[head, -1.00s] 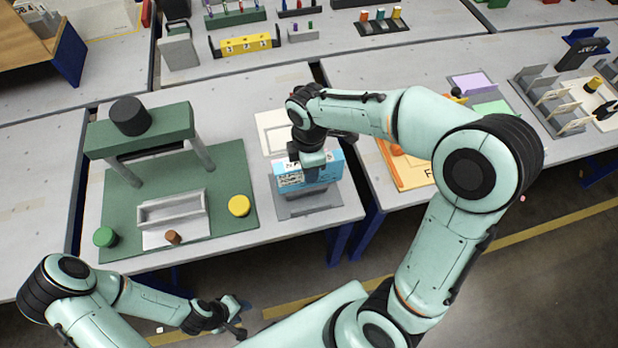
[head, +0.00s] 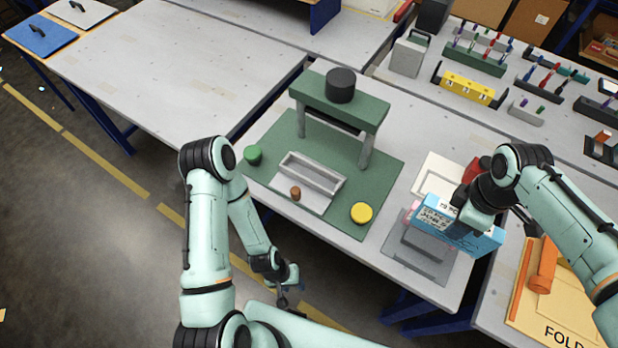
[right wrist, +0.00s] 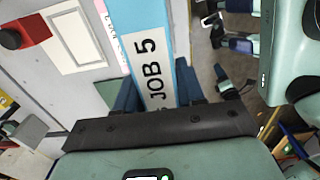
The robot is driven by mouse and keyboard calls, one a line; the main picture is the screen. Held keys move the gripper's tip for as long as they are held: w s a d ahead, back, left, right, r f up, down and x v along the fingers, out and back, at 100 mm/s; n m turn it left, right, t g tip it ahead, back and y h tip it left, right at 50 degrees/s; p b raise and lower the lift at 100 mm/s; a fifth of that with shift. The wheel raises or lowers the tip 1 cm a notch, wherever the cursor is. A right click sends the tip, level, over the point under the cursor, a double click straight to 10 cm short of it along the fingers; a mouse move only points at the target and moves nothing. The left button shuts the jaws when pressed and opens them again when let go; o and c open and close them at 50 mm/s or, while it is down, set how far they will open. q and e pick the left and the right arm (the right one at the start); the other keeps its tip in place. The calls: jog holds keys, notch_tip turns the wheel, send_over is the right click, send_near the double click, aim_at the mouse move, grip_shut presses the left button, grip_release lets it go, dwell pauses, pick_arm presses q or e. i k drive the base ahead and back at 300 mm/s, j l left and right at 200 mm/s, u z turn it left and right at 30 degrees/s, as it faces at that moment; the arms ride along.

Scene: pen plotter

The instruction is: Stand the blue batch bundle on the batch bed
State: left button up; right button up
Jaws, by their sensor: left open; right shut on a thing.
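The blue batch bundle (head: 482,243) is a flat blue block with a white printed label. It is held in my right gripper (head: 468,222), over the right table. In the right wrist view its narrow blue side (right wrist: 181,60) shows a white strip reading JOB 5, close to the jaws. In the head view the bundle overlaps a grey stepped block on a grey plate (head: 405,262); I cannot tell whether this is the batch bed. A long grey trough (head: 312,176) lies on the green press base. My left gripper (head: 288,280) is open and empty, below the table's front edge.
A green press (head: 340,105) with a black knob stands on a green base. A yellow button (head: 361,213), a green button (head: 253,154) and a brown knob (head: 295,193) sit near the trough. An orange folder (head: 560,300) lies at the right.

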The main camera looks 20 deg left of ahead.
aim_at(311, 176)
jog(key=i+j+u, duration=0.2)
jog(key=j, duration=0.2)
jog(key=i+j+u, duration=0.2)
jog(key=j, duration=0.2)
jog(key=i+j+u, duration=0.2)
jog(key=j, duration=0.2)
jog(key=k, duration=0.1)
